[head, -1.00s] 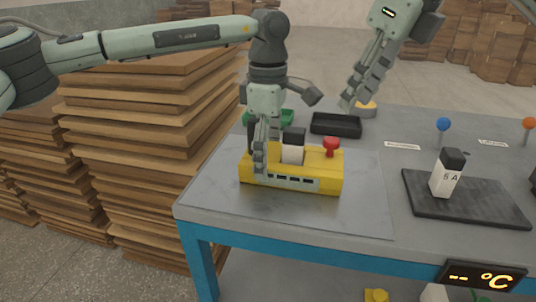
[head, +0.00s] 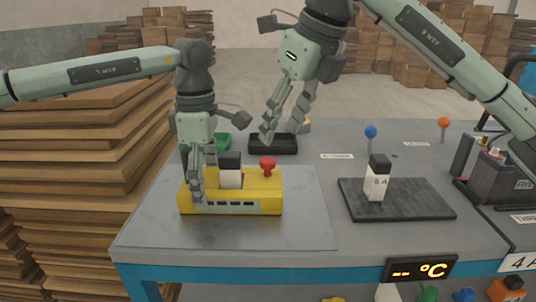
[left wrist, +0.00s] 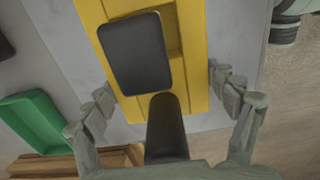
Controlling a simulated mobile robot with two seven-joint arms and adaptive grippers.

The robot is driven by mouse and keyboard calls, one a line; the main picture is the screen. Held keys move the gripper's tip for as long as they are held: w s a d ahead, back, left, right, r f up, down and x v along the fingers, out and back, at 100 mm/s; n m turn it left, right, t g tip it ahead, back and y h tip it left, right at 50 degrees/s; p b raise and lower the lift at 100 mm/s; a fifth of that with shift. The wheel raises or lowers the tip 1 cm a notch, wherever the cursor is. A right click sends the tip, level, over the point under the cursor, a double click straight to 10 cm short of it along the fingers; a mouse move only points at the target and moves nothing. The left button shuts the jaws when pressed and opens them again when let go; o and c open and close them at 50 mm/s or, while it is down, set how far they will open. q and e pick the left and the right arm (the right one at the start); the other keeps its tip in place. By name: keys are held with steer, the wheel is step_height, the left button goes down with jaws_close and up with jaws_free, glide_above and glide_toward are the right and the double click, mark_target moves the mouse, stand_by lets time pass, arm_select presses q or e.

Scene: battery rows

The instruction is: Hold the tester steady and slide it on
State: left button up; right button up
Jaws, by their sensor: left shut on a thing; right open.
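The tester looks to be the yellow box (head: 262,204) with a red knob (head: 267,164) on top, near the table's left front. A white block with a black top (head: 230,172) stands upright in it. My left gripper (head: 197,195) is shut on the yellow tester, one finger on each long side. The left wrist view shows the fingers (left wrist: 163,88) astride the yellow body (left wrist: 190,45) and the black top (left wrist: 135,54) close by. My right gripper (head: 267,138) is open and empty, above or just in front of the black tray at the back.
A black tray (head: 285,146) and a green tray (head: 222,142) lie behind the tester. A white "5A" block (head: 376,186) with a black top stands on a dark mat (head: 425,205) to the right. Blue (head: 371,132) and orange (head: 444,123) knobs stand behind. Boards are stacked left.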

mark_target(268, 159)
steer(key=x, duration=0.7)
steer(key=shift+w+a+f, duration=0.1)
steer(key=shift+w+f, duration=0.05)
steer(key=shift+f, duration=0.15)
steer(key=shift+c, duration=0.5)
jaws_close()
